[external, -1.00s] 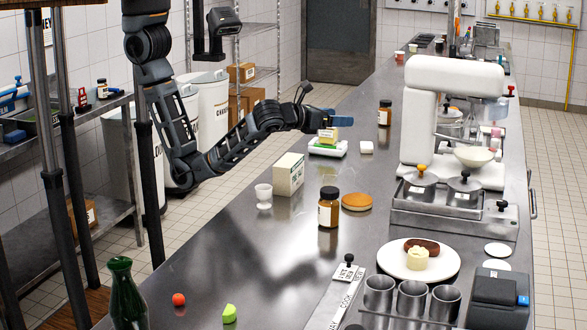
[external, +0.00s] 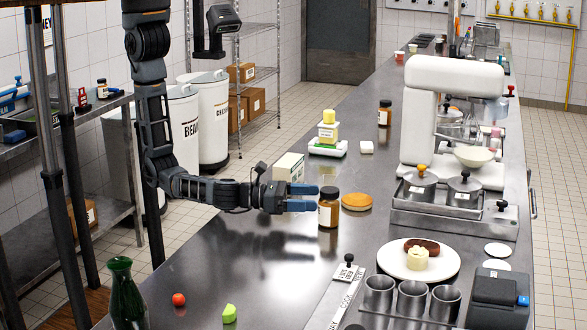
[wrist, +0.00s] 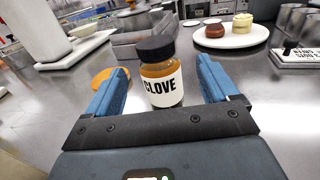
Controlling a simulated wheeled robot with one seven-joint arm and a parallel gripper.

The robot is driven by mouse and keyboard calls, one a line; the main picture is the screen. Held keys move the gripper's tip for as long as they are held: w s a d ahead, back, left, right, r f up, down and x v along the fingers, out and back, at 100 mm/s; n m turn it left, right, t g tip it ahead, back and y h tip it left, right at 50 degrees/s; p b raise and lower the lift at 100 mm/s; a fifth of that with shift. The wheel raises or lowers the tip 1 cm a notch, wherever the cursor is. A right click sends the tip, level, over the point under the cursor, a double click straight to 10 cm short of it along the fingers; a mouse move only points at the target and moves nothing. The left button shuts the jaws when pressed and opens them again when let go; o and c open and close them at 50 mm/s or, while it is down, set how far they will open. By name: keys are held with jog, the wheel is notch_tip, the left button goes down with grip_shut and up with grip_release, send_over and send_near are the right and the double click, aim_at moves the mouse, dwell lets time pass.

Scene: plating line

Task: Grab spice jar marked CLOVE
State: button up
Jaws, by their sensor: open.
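The spice jar (wrist: 163,86) marked CLOVE stands upright in the wrist view, with a dark lid, amber contents and a white label. In the external view the jar (external: 328,208) stands on the steel counter (external: 250,245) near its middle. My gripper (external: 315,198) is open just left of the jar, with its blue fingers level and pointing at it. In the wrist view the jar sits between and slightly beyond the fingertips of my gripper (wrist: 160,75). I cannot tell whether either finger touches it.
An orange-brown round (external: 357,201) lies just behind the jar. A cream box (external: 289,167) stands behind my gripper. Another dark-lidded jar (external: 385,113) is farther back. A plate of food (external: 405,268) and metal cups (external: 410,300) are front right.

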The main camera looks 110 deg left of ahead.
aim_at(337, 197)
jog(key=p+x, duration=0.1)
jog(key=x, duration=0.6)
jog(key=shift+w+a+r, duration=0.1)
jog(key=shift+w+a, duration=0.1)
jog(key=shift+w, duration=0.15)
jog(key=c, duration=1.2)
